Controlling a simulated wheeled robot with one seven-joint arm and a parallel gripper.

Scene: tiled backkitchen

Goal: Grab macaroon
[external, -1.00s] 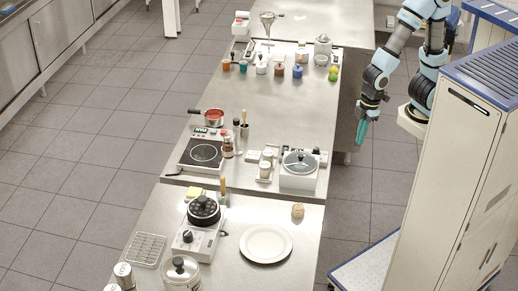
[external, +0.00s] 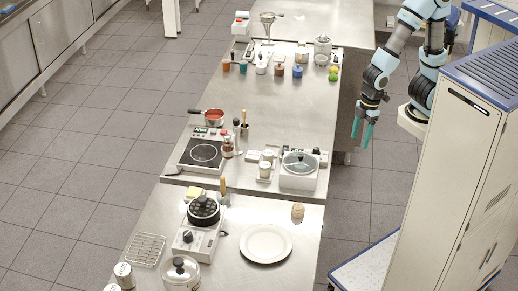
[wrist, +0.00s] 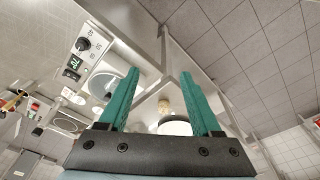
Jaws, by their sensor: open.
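A small round tan-brown thing, likely the macaroon (external: 297,211), sits on the near metal table, just behind the white plate (external: 265,243). In the wrist view the tan thing (wrist: 164,106) shows between my fingers, far off, with the white plate (wrist: 174,127) below it. My gripper (external: 361,139) hangs open and empty over the floor, right of the tables and well away from the tan thing. In the wrist view both teal fingers (wrist: 160,73) stand apart with nothing between them.
The middle table holds a pot-topped scale (external: 300,170), a hot plate (external: 203,153) and bottles. The near table holds a black-topped heater (external: 203,212), a wire rack (external: 146,250) and a lidded jar (external: 181,272). A tall cabinet (external: 440,180) stands at right.

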